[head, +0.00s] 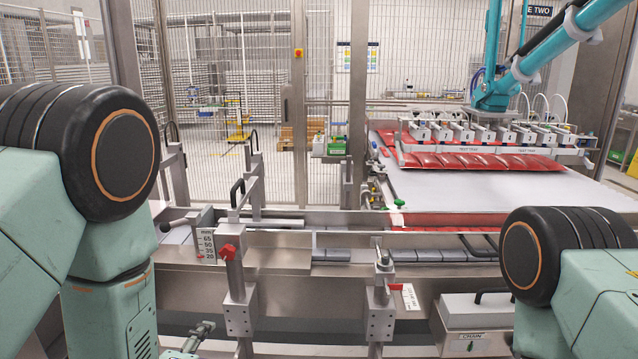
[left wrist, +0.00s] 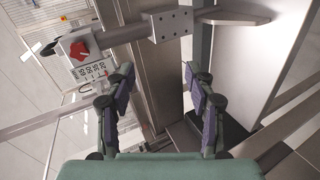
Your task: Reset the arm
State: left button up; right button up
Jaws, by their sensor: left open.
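My left arm (head: 110,200) comes in from the left of the head view, green with a black ringed joint. My left gripper (left wrist: 157,85) shows in the left wrist view with its two fingers spread wide apart and nothing between them. Beyond the fingers are a bracket with a red knob (left wrist: 78,50), a scale label (left wrist: 90,73) and a metal block (left wrist: 172,24). I cannot tell how far they are from the fingertips. My right arm (head: 570,260) shows at the lower right of the head view; its gripper is out of view.
A steel conveyor frame (head: 300,260) crosses in front of me, with upright posts and a red knob (head: 228,251). A drain box (head: 475,325) is at the lower right. Mesh fencing stands behind.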

pick_arm(q)
jog(key=s+a+f+m+g+b, duration=0.1)
jog(key=s+f+m+g+b, duration=0.3)
jog(key=s+f, duration=1)
jog(key=s+a+f+m+g+b, duration=0.1)
jog(key=s+f+m+g+b, duration=0.3)
jog(key=s+f+m+g, duration=0.5)
jog(key=s+f+m, duration=0.3)
jog(key=s+f, duration=0.1)
jog(key=s, duration=0.5)
jog(key=shift+a+f, duration=0.2)
jog(key=shift+f, duration=0.2)
